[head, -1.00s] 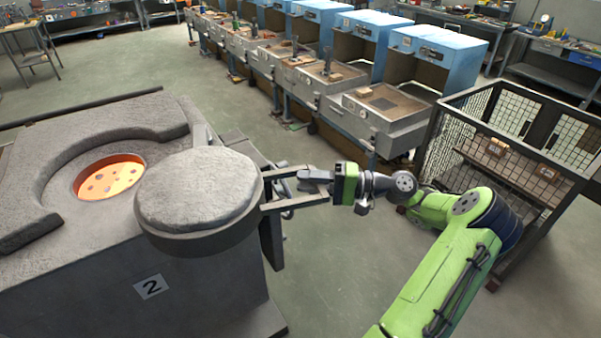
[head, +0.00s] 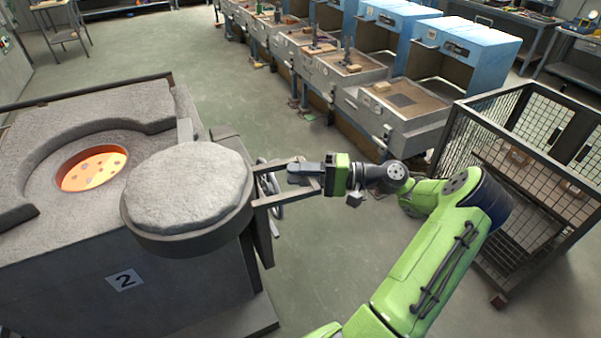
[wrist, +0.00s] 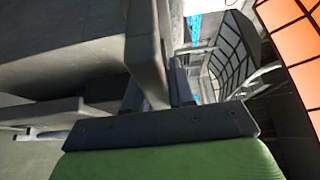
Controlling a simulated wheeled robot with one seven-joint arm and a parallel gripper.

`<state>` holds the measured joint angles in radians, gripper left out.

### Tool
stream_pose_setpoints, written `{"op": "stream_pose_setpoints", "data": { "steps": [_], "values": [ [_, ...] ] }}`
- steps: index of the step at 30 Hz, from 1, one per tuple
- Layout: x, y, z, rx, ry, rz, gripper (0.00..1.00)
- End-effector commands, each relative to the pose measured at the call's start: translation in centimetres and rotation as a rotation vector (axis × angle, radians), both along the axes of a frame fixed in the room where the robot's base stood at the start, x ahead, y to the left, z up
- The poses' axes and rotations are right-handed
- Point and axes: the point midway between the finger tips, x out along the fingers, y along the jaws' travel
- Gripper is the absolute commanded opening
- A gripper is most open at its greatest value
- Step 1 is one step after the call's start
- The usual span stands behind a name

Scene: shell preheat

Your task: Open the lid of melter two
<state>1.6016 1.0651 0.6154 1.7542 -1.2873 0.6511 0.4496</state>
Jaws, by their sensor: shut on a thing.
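Melter two (head: 60,270) is a grey block with a "2" plate (head: 125,280) on its front. Its round glowing orange mouth (head: 92,168) is uncovered. The thick round grey lid (head: 190,185) is swung to the right of the mouth and overhangs the melter's right front corner. A metal frame handle (head: 285,197) sticks out from the lid to the right. My gripper (head: 308,172) is shut on this handle at its outer end. In the wrist view, my gripper's fingers (wrist: 178,85) close around a grey bar, with the lid's dark side at the left.
A wire mesh cage cart (head: 470,115) with boxes stands at the right, close to my arm. A row of blue-hooded stations (head: 390,55) runs along the back. Open floor (head: 330,240) lies between the melter and my arm.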

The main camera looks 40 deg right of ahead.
Motion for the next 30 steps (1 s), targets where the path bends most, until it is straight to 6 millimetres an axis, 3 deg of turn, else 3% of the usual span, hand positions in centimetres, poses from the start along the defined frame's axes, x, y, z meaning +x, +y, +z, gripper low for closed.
{"op": "stream_pose_setpoints", "data": {
  "steps": [2,3,6,17,30],
  "values": [
    [0.1,0.0,0.1,-0.001,-0.004,-0.001,0.0],
    [0.1,0.0,0.1,-0.001,-0.004,-0.001,0.3],
    [0.0,0.0,0.1,0.0,-0.003,0.0,0.45],
    [-0.6,-0.7,0.0,-0.001,-0.002,-0.001,0.45],
    [-8.7,-8.8,0.2,0.002,-0.011,-0.003,0.45]
  ]
}}
